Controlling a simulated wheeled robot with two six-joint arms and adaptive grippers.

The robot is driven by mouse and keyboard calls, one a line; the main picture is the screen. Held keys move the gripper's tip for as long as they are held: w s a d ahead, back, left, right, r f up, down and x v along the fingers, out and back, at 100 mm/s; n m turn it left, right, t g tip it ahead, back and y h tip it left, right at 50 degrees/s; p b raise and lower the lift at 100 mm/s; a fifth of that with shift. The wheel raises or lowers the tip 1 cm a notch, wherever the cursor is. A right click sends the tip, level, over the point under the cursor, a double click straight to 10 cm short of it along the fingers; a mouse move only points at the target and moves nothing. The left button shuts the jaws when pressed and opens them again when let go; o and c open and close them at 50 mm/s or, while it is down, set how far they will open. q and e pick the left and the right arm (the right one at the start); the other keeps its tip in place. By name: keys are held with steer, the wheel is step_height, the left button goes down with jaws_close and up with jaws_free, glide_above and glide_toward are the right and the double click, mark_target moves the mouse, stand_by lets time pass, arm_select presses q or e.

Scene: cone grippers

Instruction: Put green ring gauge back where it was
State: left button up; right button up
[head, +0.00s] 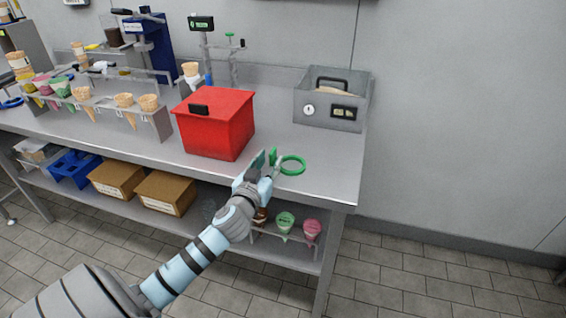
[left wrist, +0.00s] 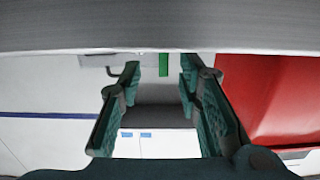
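The green ring gauge (head: 292,165) shows as a bright green loop over the front right of the steel worktop, just right of my left gripper's fingers. My left gripper (head: 266,160) is at the table's front edge, right of the red box. In the left wrist view my left gripper (left wrist: 158,75) has its two teal fingers spread apart, with a visible gap between them. Bright green strips (left wrist: 163,65) show near the fingertips; I cannot tell whether they belong to the ring. My right gripper is in neither view.
A red box (head: 214,122) stands left of the gripper, and also shows in the wrist view (left wrist: 270,100). A grey metal bin (head: 332,100) stands at the back right. A cone rack (head: 105,107) is at the left. Worktop between box and bin is clear.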

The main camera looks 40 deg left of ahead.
mark_target(270, 158)
arm_select(q)
steer(key=x, duration=0.5)
steer(key=shift+s+a+f, duration=0.1)
steer(key=shift+a, duration=0.05)
steer(key=shift+s, duration=0.1)
jaws_close()
